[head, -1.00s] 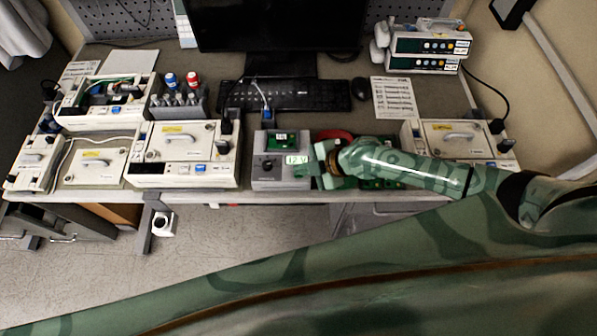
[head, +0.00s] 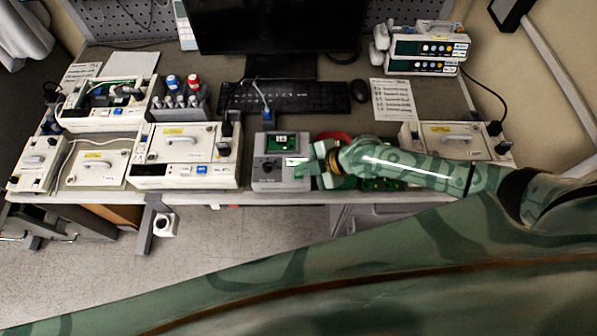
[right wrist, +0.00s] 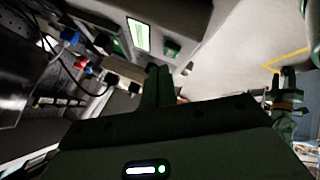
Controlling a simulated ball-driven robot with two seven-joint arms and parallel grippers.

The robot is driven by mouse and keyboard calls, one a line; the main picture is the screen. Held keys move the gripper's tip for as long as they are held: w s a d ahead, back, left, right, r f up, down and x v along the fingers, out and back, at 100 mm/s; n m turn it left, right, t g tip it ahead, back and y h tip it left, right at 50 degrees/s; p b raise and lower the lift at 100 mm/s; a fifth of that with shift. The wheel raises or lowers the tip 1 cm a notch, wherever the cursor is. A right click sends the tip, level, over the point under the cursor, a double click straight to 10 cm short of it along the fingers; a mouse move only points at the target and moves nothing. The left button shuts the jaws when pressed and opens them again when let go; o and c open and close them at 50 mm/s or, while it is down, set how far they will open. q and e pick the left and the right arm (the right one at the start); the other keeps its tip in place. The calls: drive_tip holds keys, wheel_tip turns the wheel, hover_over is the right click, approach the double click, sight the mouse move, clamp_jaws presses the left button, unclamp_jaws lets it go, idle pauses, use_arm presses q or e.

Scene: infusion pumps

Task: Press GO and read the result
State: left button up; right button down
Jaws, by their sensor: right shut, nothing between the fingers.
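The grey tester (head: 266,181) stands at the front of the bench in the head view, with a dark knob on its left and a small green board (head: 281,141) on top. Its lit display (head: 294,161) is a bright strip, partly covered by my right gripper (head: 311,167); I cannot read it. In the right wrist view, the glowing display (right wrist: 138,33) lies beyond my shut, empty fingers (right wrist: 158,80). A small green part (right wrist: 172,47) shows beside it; I cannot tell whether it is GO or whether the fingers touch it. My left gripper (right wrist: 284,80) seems to show at right, its jaws unclear.
White opened pump units (head: 184,155) stand left of the tester. Another pump (head: 457,139) is behind my right forearm. A keyboard (head: 290,96), a monitor (head: 280,25), a printed sheet (head: 394,100) and stacked pumps (head: 430,48) are behind. A cable plugs in behind the tester.

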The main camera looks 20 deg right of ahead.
sight(303, 176)
wheel_tip(303, 176, up, 5)
drive_tip(key=p, duration=0.4)
idle(0.3)
idle(0.5)
